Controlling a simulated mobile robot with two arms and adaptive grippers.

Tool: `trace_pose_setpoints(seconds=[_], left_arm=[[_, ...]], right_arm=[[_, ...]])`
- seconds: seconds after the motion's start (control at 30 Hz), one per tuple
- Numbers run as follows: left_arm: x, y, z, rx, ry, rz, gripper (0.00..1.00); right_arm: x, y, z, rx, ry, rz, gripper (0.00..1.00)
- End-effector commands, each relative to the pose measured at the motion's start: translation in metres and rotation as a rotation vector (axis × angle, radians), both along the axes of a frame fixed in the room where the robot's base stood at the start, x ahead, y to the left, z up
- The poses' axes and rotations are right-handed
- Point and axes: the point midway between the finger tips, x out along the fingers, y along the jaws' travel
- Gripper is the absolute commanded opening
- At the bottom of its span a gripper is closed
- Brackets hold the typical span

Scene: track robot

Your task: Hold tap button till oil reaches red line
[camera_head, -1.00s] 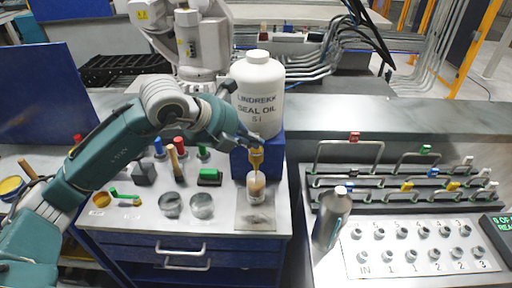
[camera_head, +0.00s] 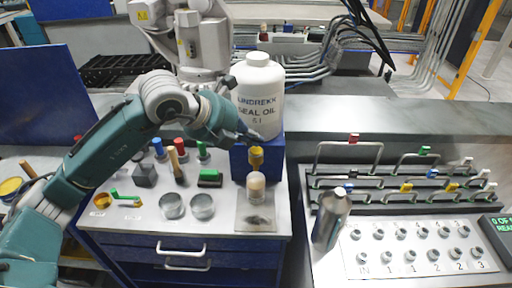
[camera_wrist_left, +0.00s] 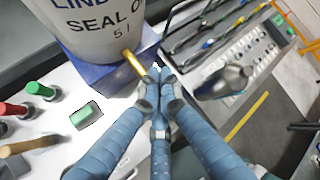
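A white bottle labelled Lindrekk Seal Oil (camera_head: 258,88) stands on a blue block (camera_head: 240,163). A brass tap (camera_head: 256,157) sticks out of the block's front; it also shows in the wrist view (camera_wrist_left: 133,62). A small cup with beige-brown content (camera_head: 256,187) stands under the tap on a metal plate (camera_head: 244,215). I cannot make out a red line on it. My left gripper (camera_head: 258,138) is just above the tap. In the wrist view its fingers (camera_wrist_left: 157,75) come together beside the tap, with nothing visible between them. The fingers hide the cup there. My right gripper is not seen.
Two round metal tins (camera_head: 187,206), a green-topped block (camera_head: 210,178) and colored-handled tools (camera_head: 180,148) stand left of the tap. A metal bottle (camera_head: 331,215) stands right, beside a numbered socket panel (camera_head: 415,245) and handled racks (camera_head: 400,180).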

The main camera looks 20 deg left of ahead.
Motion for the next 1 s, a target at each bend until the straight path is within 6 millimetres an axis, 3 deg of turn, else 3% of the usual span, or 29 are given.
trace_pose_setpoints(seconds=[0.43, 1.0], left_arm=[[0.0, 0.0, 0.006, -0.001, -0.001, 0.0, 0.0], [0.0, 0.0, 0.054, -0.001, -0.001, 0.0, 0.0]], right_arm=[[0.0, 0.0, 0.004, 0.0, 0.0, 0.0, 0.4], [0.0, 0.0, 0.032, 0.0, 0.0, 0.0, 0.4]])
